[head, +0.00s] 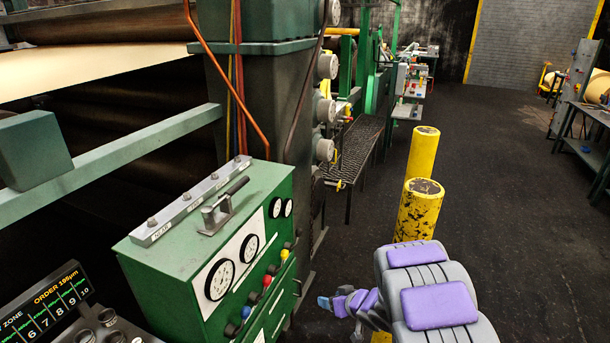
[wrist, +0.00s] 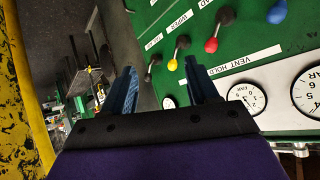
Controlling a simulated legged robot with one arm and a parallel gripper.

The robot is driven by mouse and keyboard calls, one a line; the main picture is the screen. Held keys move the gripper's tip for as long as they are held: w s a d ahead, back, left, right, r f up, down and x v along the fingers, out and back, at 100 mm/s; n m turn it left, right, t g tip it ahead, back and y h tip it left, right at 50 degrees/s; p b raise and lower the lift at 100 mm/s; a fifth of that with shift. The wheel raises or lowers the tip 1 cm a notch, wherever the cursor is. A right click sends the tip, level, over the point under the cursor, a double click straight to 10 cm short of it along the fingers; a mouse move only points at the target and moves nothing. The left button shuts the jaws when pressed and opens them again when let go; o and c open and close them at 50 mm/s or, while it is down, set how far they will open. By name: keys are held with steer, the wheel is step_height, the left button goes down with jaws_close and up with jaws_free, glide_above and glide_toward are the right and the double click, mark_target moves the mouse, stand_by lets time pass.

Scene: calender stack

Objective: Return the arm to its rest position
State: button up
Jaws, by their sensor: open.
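My gripper (head: 325,302) extends from my purple and grey arm low in the head view, just right of the green control cabinet. In the wrist view its two dark blue fingers (wrist: 160,70) stand apart with nothing between them. The green cabinet (head: 165,262) carries white gauges and a row of levers on its front. The yellow-knobbed lever (wrist: 173,65), red-knobbed lever (wrist: 211,45) and blue-knobbed lever (wrist: 277,12) show beyond the fingers in the wrist view. I see no contact between the fingers and the levers.
Yellow posts (head: 418,208) stand close behind my arm; a scuffed yellow surface (wrist: 22,90) fills the wrist view's left edge. A dark display (head: 48,305) is at the lower left. The large machine rises behind the cabinet. Dark open floor (head: 500,170) lies to the right.

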steer(key=s+d+r+m+h+b, duration=0.25)
steer(key=d+r+h, duration=0.4)
steer(key=d, duration=0.35)
steer(key=s+d+r+m+g+h+b, duration=0.1)
steer(key=s+d+r+g+h+b, duration=0.3)
steer(key=s, duration=0.6)
steer(key=s+a+r+g+y, duration=0.1)
steer(key=s+a+g, duration=0.1)
steer(key=s, duration=0.9)
steer(key=s+a+r+g+y+b, duration=0.1)
steer(key=s+a+g+y, duration=0.1)
steer(key=s, duration=0.9)
steer(key=s+a+r+g+y+b, duration=0.1)
steer(key=s+a, duration=0.3)
steer(key=s, duration=0.7)
steer(key=shift+s+a+r+m+g+y, duration=0.25)
steer(key=shift+s+r+m+g+y, duration=0.15)
steer(key=shift+g, duration=0.2)
steer(key=shift+w, duration=0.1)
steer(key=shift+c, duration=0.3)
